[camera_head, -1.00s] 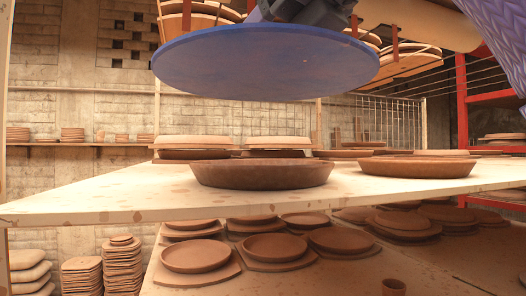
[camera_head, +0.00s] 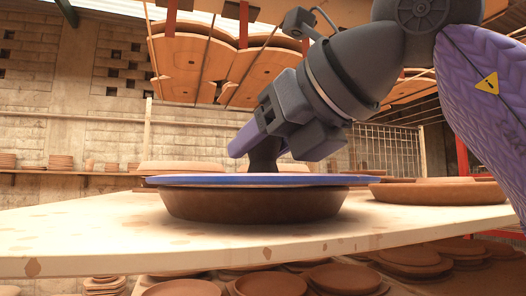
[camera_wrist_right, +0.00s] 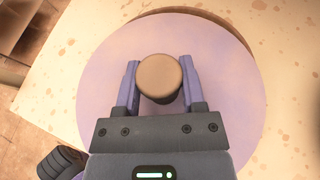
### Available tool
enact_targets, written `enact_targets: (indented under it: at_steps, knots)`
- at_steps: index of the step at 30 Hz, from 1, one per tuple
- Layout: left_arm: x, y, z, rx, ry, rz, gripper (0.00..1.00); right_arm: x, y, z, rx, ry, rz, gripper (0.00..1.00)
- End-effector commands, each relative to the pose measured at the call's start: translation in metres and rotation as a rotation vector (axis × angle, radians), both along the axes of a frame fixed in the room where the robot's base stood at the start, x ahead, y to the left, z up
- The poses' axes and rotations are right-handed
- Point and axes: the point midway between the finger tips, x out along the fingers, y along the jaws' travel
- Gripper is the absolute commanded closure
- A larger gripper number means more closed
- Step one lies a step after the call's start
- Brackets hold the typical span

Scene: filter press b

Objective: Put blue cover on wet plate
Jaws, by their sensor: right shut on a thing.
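The blue cover (camera_head: 215,180), a flat round disc, lies level on top of the brown wet plate (camera_head: 250,203) on the table, or so close that I see no gap. In the head view its rim reaches past the plate on both sides. My right gripper (camera_head: 264,157) is above the cover, shut on its knob. In the right wrist view the cover (camera_wrist_right: 108,75) fills the middle, and the gripper (camera_wrist_right: 159,88) has its fingers on either side of the round tan knob (camera_wrist_right: 159,74). A brown rim curves out beyond the cover's upper right edge. My left gripper is not in view.
The pale, spotted table (camera_head: 90,231) is bare at its left and front. Another brown plate (camera_head: 438,192) stands to the right, with more plates behind. Wooden racks (camera_head: 205,60) hang above, and plates on boards fill the level below.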

Motion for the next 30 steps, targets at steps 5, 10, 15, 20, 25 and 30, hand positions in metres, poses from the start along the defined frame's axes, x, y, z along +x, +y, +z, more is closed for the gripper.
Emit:
enact_targets:
  at_steps: [5,10,15,20,25,30]
  knots:
    - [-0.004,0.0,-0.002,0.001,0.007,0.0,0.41,0.0,0.0,-0.002,0.0,-0.001,0.0,1.0]
    - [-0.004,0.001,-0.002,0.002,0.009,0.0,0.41,0.0,0.0,-0.002,-0.001,-0.001,0.0,0.25]
    - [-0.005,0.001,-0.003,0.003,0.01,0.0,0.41,0.0,0.0,-0.002,-0.001,-0.001,0.0,0.13]
    - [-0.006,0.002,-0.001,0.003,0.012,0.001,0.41,0.0,0.0,-0.001,-0.001,-0.001,0.0,0.13]
    - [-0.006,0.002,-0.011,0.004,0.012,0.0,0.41,-0.019,-0.015,0.009,0.002,-0.005,0.0,0.13]
    - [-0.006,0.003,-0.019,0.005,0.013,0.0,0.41,-0.054,-0.045,0.029,0.003,-0.004,0.0,0.13]
